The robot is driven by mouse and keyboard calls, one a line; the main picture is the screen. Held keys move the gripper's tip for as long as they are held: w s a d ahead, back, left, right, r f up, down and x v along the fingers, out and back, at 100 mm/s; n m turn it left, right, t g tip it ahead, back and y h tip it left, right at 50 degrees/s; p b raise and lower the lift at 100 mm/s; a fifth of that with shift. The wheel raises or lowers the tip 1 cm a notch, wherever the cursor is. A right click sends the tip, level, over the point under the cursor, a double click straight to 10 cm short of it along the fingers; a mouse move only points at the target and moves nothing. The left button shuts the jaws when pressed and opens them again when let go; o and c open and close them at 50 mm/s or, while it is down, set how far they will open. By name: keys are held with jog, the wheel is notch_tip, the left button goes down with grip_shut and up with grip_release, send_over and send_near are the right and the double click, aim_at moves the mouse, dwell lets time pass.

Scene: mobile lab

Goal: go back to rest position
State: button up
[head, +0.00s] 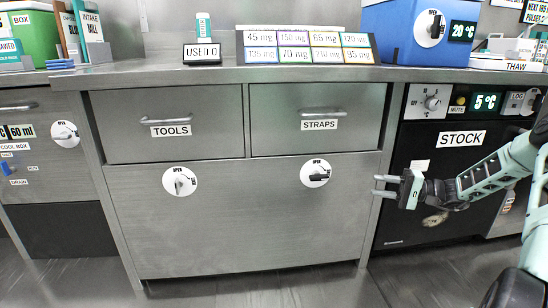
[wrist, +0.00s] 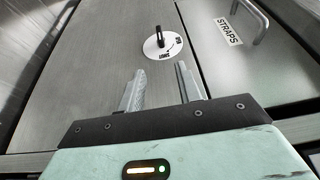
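My gripper (head: 384,186) is at the right in the head view, in front of the steel cabinet's right edge, beside the black stock unit. Its two fingers point left and stand apart with nothing between them. In the wrist view the open fingers (wrist: 161,88) point toward the cabinet front, below a round dial (wrist: 163,43) with a black handle. The same kind of dial (head: 316,173) shows below the straps drawer in the head view, just left of and above my gripper. The gripper appears clear of the cabinet face.
The steel counter (head: 215,75) runs across the back, with a label rack (head: 310,47) and a blue box (head: 430,33) on it. The tools drawer (head: 168,125) and straps drawer (head: 316,118) are shut. The black stock unit (head: 412,150) stands at right. Floor in front is clear.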

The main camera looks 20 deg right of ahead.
jog(key=s+a+r+n+g+h+p, duration=0.1)
jog(key=a+r+n+g+p, duration=0.2)
jog(key=a, duration=0.7)
jog(key=s+a+r+n+g+h, duration=0.1)
jog(key=a+r+g, duration=0.1)
jog(key=a+g, duration=0.6)
jog(key=s+a+r+n+g+h+p, duration=0.1)
jog(key=s+a+r+n+g+p, duration=0.15)
jog(key=a, duration=0.95)
jog(key=s+a+r+n+t+h+p, duration=0.1)
jog(key=s+a+r+n+h+p, duration=0.3)
jog(key=s+a, duration=0.55)
jog(key=s+a+r+n+t+h+p, duration=0.15)
jog(key=s+a+r+n+h, duration=0.45)
jog(key=s, duration=0.8)
notch_tip(320, 180, up, 38)
jog(key=d+m+p, duration=0.1)
jog(key=p, duration=3.6)
jog(key=shift+s+h+p, duration=0.25)
jog(key=shift+h+p, duration=0.15)
jog(key=shift+d, duration=0.15)
